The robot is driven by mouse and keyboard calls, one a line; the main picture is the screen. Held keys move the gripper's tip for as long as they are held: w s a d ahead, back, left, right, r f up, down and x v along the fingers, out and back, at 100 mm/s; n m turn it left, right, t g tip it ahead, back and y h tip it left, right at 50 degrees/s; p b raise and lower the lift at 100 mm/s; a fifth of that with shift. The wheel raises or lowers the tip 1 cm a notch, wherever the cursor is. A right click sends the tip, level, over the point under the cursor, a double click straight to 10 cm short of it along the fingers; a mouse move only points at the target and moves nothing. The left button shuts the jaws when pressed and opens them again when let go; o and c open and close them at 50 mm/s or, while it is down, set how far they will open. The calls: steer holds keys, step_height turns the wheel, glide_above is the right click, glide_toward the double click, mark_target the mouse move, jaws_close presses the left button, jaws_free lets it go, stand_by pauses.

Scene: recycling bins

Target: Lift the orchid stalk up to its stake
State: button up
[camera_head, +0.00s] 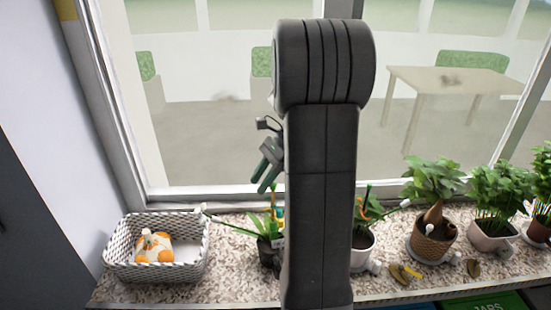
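My gripper (261,186) hangs beside my dark arm, its greenish fingers pointing down and left, above a potted plant. Whether its fingers are apart is unclear from this angle. The left plant (267,232), in a dark pot (267,257), has narrow green leaves, and a thin stalk (228,222) leans low to the left, with a pale tip (201,210) near the basket. Orange and yellow upright bits (280,216) show beside my arm; they may be a stake or clip. A second plant (367,213), in a white pot (362,250), has a stalk with a pale tip (405,203) leaning right. My arm hides the space between them.
A white woven basket (112,258) with an orange-and-white item (154,247) stands left on the speckled sill (235,272). Leafy potted plants (432,180) line the right side. Small brown and yellow items (404,274) lie in front. A window rises behind the sill.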

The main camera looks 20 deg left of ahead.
steer(key=v, duration=0.9)
steer(key=shift+r, duration=0.2)
steer(key=shift+d, duration=0.1)
steer(key=x, duration=1.4)
steer(key=shift+w, duration=0.1)
